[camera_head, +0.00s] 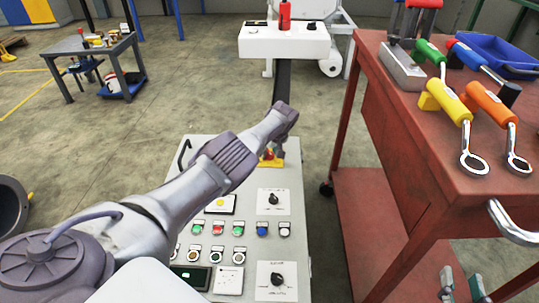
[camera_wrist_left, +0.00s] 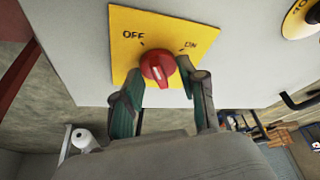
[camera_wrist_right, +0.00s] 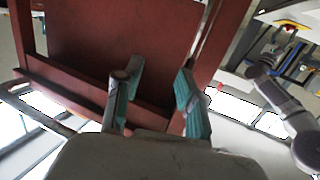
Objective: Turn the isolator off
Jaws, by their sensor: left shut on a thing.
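The isolator is a red knob (camera_wrist_left: 158,67) on a yellow plate (camera_wrist_left: 125,22) with OFF at the left and ON at the right in the left wrist view. My left gripper (camera_wrist_left: 161,73) has its fingers on both sides of the knob and is shut on it. Which label the knob points to is unclear. In the head view the isolator's yellow plate (camera_head: 271,162) shows at the far end of the control panel, partly hidden by my left arm. My right gripper (camera_wrist_right: 158,70) is open and empty in the right wrist view, out of the head view.
The control panel (camera_head: 205,150) also carries buttons and two black knobs (camera_head: 272,199). A red tool cart (camera_head: 420,150) with several tools stands at the right; it fills much of the right wrist view (camera_wrist_right: 110,35). A grey table (camera_head: 95,48) stands at the back left.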

